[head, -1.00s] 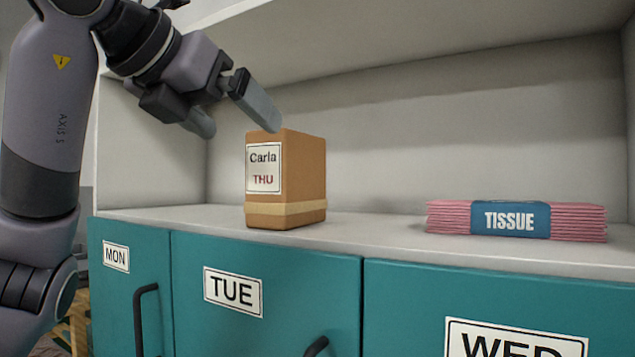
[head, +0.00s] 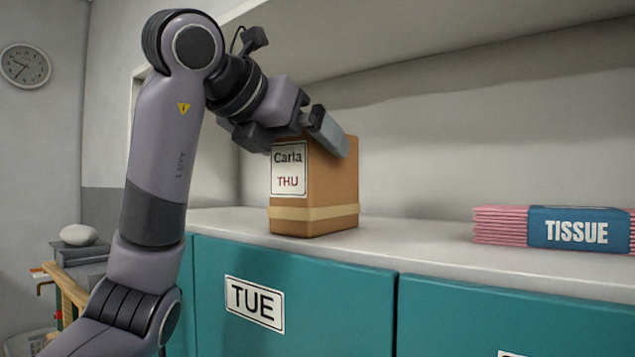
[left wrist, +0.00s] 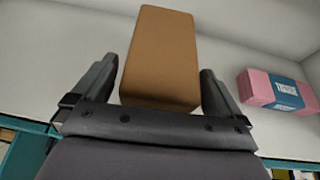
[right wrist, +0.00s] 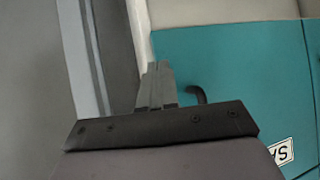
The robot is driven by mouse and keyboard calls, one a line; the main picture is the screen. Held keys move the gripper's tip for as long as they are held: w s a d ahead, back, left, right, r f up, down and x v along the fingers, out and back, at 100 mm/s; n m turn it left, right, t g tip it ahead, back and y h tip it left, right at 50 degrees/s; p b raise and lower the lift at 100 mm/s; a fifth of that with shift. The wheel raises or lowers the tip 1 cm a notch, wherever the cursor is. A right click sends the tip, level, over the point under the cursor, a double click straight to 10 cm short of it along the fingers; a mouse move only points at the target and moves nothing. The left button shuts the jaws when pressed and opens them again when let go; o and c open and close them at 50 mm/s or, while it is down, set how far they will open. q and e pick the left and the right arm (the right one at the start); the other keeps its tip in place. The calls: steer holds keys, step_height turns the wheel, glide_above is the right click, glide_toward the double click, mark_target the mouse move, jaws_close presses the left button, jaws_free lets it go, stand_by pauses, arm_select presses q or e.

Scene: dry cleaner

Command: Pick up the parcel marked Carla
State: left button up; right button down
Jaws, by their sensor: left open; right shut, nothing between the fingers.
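The parcel marked Carla (head: 315,195) is a brown box with a white label reading "Carla THU" and a pale band low down. It stands upright on the white shelf top (head: 240,217). My left gripper (head: 305,140) is open at the parcel's upper part, with one finger overlapping its top right in the head view. In the left wrist view the parcel (left wrist: 160,55) shows between the two spread fingers, with gaps visible at both sides. Contact cannot be told. My right gripper (right wrist: 156,85) is shut and empty, near a teal door; it is outside the head view.
A pink tissue pack (head: 575,228) with a blue band lies on the shelf to the right, well apart from the parcel. Teal doors (head: 330,300) are below, one labelled TUE. An upper panel (head: 400,35) overhangs the shelf. A dark handle (right wrist: 196,95) shows in the right wrist view.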

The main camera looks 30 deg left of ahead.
arm_select(q)
steer(key=shift+x, duration=0.9)
steer(key=shift+r, duration=0.1)
steer(key=c, duration=1.3)
steer(key=shift+s+r, duration=0.1)
